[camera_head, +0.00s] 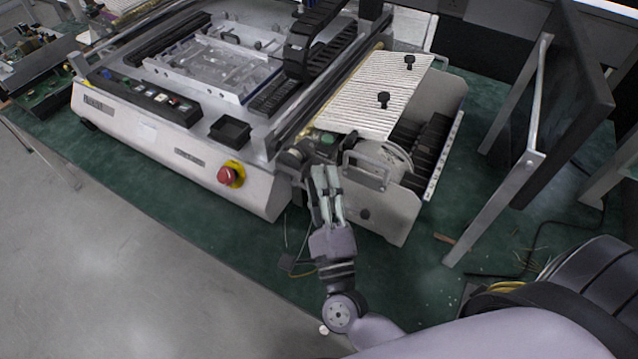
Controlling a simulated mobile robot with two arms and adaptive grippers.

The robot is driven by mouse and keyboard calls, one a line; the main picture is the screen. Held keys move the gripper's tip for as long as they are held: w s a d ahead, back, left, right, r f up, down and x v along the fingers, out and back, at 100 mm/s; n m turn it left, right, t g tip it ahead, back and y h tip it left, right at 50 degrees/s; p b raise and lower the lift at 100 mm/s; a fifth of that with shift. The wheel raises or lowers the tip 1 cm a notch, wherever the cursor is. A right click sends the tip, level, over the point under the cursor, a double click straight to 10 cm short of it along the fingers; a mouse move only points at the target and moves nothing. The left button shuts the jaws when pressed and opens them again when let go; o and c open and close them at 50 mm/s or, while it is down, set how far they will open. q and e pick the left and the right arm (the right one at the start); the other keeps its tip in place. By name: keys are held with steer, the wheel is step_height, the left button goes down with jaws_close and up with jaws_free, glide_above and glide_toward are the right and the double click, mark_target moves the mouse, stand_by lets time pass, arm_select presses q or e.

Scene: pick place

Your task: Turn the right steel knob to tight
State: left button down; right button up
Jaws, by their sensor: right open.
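A round steel-grey knob (291,157) shows at the machine's front right corner. My right gripper (326,168) comes up from below, just right of and below this knob, at the machine's front edge. Its two pale fingers (336,203) are a little apart, and I see nothing held between them. A green-topped round part (327,138) sits just beyond the fingertips. I cannot tell whether the fingertips touch anything, or whether another knob is hidden behind them. My left gripper is out of view.
The machine (180,150) stands on a green table (430,235) and has a red emergency button (228,175). A metal handle (366,172) and a white reel (390,156) are close right of the gripper. A black monitor (560,100) on metal legs stands farther right.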

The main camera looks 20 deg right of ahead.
steer(key=v, duration=1.2)
